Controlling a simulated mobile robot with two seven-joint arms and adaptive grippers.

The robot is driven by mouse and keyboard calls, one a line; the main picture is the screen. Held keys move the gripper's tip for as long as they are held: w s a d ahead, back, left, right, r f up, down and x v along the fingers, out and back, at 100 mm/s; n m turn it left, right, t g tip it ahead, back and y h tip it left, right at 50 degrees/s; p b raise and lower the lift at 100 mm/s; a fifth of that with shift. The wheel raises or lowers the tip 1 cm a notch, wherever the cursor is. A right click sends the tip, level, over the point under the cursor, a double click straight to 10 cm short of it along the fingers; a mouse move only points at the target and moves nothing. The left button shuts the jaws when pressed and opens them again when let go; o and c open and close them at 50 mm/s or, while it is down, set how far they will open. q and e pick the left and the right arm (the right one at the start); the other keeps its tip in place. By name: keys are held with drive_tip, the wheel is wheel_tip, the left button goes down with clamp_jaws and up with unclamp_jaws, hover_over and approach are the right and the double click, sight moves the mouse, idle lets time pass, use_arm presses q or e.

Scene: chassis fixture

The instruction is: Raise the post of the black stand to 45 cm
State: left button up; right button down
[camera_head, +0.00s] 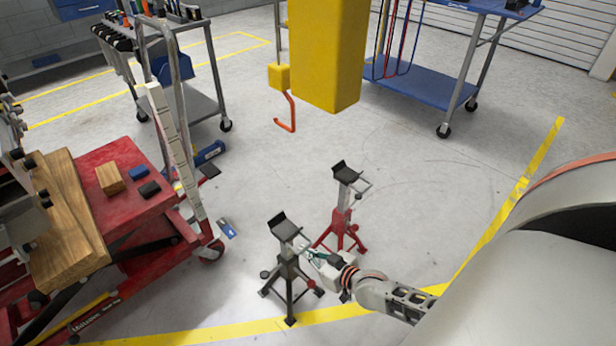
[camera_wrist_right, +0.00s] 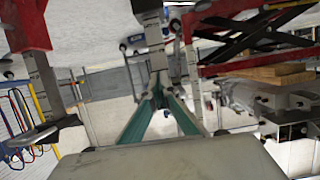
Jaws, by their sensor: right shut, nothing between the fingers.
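The black stand (camera_head: 291,272) stands upright on the floor at lower centre in the head view, with a dark saddle (camera_head: 283,226) on top of its post. My right gripper (camera_head: 308,252) is just right of the black stand, close to its upper part. It is shut and empty. I cannot tell whether it touches the stand. In the wrist view its teal fingers (camera_wrist_right: 160,98) converge near a dark grey upright part (camera_wrist_right: 149,32), seemingly the stand's post. My left gripper is not in view. The post's height cannot be read here.
A red stand (camera_head: 343,217) stands right behind the black one. A red lift table (camera_head: 125,215) with wooden blocks is at left, a white marked scale (camera_head: 176,150) beside it. Floor at right is mostly clear.

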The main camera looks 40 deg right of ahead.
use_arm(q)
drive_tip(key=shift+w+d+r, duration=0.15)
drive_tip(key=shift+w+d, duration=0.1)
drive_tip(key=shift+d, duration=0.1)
use_arm(e)
drive_tip(key=s+f, duration=0.3)
drive_tip(key=s, duration=0.6)
drive_tip(key=shift+d, duration=0.35)
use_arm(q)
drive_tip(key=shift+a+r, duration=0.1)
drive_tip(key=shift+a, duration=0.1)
